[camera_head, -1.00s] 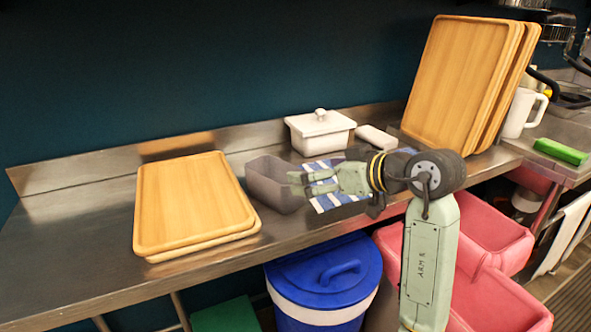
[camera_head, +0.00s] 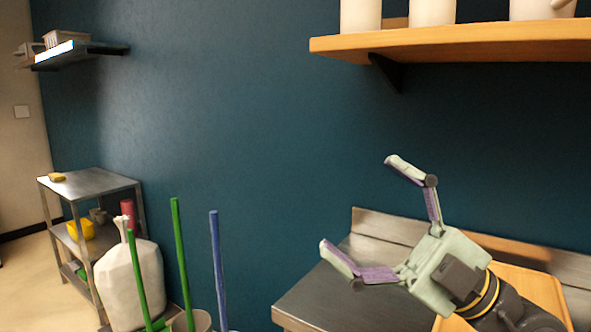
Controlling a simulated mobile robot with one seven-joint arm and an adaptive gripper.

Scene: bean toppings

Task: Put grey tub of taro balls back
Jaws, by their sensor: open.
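My gripper (camera_head: 358,203) is raised in front of the blue wall, near the left end of the steel counter. Its two fingers are spread wide and nothing is between them. No grey tub of taro balls can be made out for certain in this view. A small greyish container (camera_head: 97,215) sits on the middle level of the steel rack at the left, too small to identify. Pale containers (camera_head: 66,38) stand on the wall shelf at the far left; their contents cannot be seen.
The steel counter (camera_head: 325,291) is bare at its left end. A wooden tray (camera_head: 540,288) lies on it behind my arm. A wooden shelf (camera_head: 450,43) with white vessels hangs above. The steel rack (camera_head: 90,182), a white sack (camera_head: 130,280) and upright green and blue handles stand left.

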